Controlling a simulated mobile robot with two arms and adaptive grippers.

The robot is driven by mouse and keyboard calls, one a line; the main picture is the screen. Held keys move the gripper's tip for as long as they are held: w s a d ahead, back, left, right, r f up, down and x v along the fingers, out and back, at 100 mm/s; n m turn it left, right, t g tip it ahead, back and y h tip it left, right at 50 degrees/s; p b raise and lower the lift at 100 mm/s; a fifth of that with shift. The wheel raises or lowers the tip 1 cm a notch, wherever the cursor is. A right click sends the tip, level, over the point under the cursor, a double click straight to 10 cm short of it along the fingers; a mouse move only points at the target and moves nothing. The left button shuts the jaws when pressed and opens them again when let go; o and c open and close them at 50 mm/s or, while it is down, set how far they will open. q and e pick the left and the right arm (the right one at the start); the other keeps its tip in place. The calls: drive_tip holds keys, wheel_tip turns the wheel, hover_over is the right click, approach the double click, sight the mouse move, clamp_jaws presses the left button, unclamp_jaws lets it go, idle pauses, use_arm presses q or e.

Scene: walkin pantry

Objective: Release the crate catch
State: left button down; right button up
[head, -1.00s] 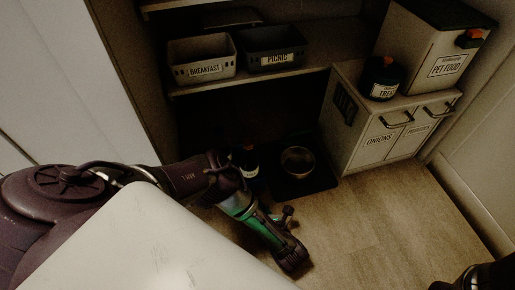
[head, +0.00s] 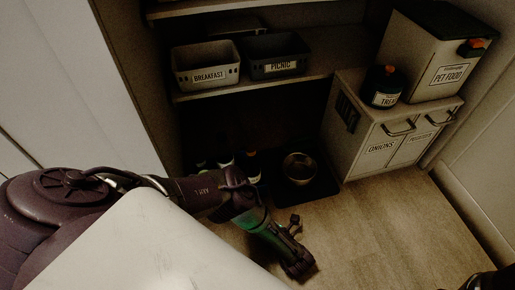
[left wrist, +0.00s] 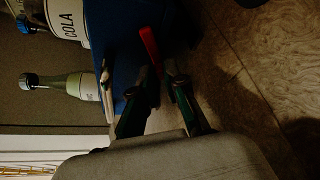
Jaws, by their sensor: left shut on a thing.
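In the left wrist view a blue crate (left wrist: 112,38) fills the upper middle, with a red catch (left wrist: 149,46) on it. My left gripper (left wrist: 160,77) has its two green-padded fingers on either side of the catch's lower end and is shut on it. In the head view my left gripper (head: 299,264) is low over the floor, its fingertips not clear. The crate cannot be made out in the head view. My right gripper cannot be made out; only a dark piece, likely of my right arm, shows at the bottom right corner.
A cola bottle (left wrist: 68,18) and a green bottle (left wrist: 72,86) are beside the crate. A metal bowl (head: 299,168) sits on a dark mat. A cabinet (head: 385,150) stands at the right; shelf bins (head: 206,78) are above. The wooden floor (head: 385,225) is clear.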

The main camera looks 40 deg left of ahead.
use_arm(q)
drive_tip(key=m+y, duration=0.1)
drive_tip(key=r+m, duration=0.1)
drive_tip(key=m, duration=0.1)
drive_tip(key=m+y, duration=0.1)
drive_tip(key=m, duration=0.1)
drive_tip(key=shift+s+a+r+y, duration=0.1)
drive_tip(key=shift+a+r+y, duration=0.05)
drive_tip(key=shift+r+y, duration=0.15)
drive_tip(key=shift+m, duration=0.3)
drive_tip(key=c, duration=1.2)
unclamp_jaws()
